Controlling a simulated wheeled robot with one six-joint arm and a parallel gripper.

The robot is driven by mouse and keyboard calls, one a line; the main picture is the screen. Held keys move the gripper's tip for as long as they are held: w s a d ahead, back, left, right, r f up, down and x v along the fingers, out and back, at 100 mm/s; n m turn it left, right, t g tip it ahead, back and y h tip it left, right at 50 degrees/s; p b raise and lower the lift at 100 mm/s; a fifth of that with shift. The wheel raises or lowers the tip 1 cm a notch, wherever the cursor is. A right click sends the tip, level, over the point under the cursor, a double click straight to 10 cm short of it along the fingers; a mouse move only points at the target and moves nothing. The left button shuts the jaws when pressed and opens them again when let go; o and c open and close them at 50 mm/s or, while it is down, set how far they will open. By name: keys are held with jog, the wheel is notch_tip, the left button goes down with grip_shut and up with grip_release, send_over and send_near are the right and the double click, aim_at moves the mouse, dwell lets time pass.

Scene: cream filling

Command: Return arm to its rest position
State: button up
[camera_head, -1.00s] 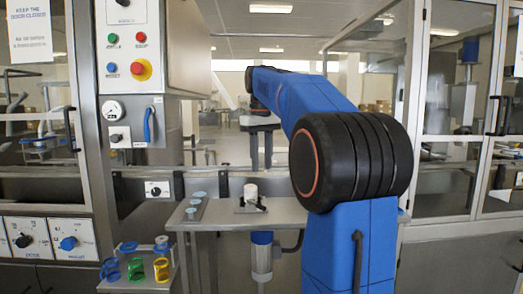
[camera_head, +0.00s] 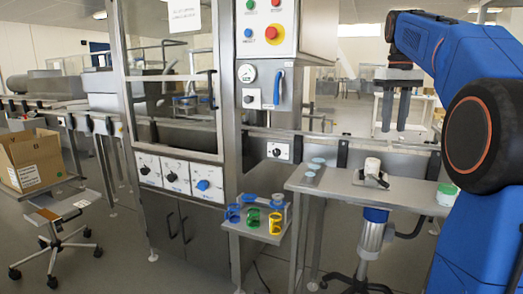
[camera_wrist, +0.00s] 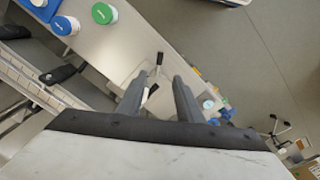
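My gripper (camera_head: 395,118) hangs from my blue arm at the upper right of the head view, fingers pointing down. It is above and beyond the steel worktable. In the wrist view my gripper (camera_wrist: 158,84) shows two dark, parallel fingers with a clear gap and nothing held between them. My blue arm (camera_head: 455,55) is bent, with a large black joint at the right edge of the head view; the rest of it is cut off by the picture edge.
The steel worktable (camera_head: 330,182) bears a small white-topped device (camera_head: 372,167) and a green-lidded jar (camera_head: 447,193). A rack (camera_head: 250,228) holds coloured rings. Blue-lidded (camera_wrist: 66,25) and green-lidded jars show in the wrist view.

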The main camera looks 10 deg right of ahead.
jog(key=s+a+f+t, duration=0.3)
jog(key=s+a+f, duration=0.9)
jog(key=a+f, duration=0.2)
jog(key=s+a+f+t, duration=0.1)
jog(key=s+a+f, duration=0.2)
jog(key=s+f, duration=0.4)
jog(key=s+a+f, duration=0.4)
jog(key=s+f, duration=0.3)
jog(key=f, duration=0.6)
jog(key=shift+a+t, duration=0.3)
jog(key=shift+t, duration=0.1)
